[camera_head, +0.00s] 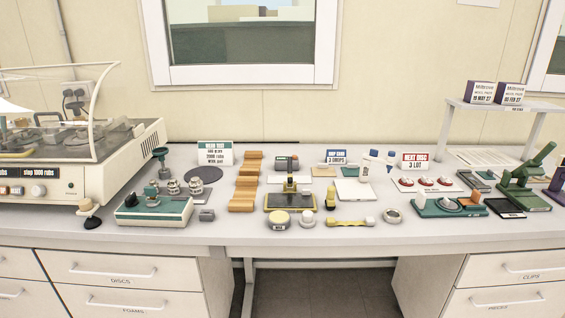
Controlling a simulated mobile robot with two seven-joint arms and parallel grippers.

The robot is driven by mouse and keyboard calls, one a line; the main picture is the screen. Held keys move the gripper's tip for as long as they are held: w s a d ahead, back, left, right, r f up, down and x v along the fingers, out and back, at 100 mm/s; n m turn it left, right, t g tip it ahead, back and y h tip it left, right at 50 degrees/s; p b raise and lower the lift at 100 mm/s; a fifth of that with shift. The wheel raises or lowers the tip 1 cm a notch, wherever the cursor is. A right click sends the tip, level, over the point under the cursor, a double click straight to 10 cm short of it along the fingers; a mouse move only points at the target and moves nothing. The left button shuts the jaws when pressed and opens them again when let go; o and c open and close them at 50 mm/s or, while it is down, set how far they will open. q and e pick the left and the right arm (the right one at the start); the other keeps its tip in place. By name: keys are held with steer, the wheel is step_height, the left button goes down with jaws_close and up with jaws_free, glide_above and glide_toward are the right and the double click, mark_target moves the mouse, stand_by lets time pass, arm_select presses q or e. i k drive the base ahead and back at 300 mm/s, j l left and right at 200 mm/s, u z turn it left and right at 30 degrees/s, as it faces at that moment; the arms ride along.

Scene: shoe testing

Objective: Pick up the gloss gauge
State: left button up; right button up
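I cannot tell for sure which instrument is the gloss gauge. A small dark and light box-shaped instrument (286,163) lies at the back middle of the bench, behind a yellow-edged dark tray (279,207) with a yellow and dark device (290,185) on it. Neither of my grippers shows in the head view.
A large abrasion machine (70,175) fills the left of the bench (345,239). An orange stepped rack (243,194), yellow-ended bar (350,222), round tins (278,219) and a green press (522,180) crowd the middle and right. A raised shelf (513,106) stands at right. Some front edge is clear.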

mark_target(281, 161)
steer(key=i+j+z, duration=0.2)
steer(key=i+j, duration=0.2)
steer(key=j, duration=0.2)
steer(key=i+j+z, duration=0.1)
steer(key=j, duration=0.25)
steer(key=i, duration=0.1)
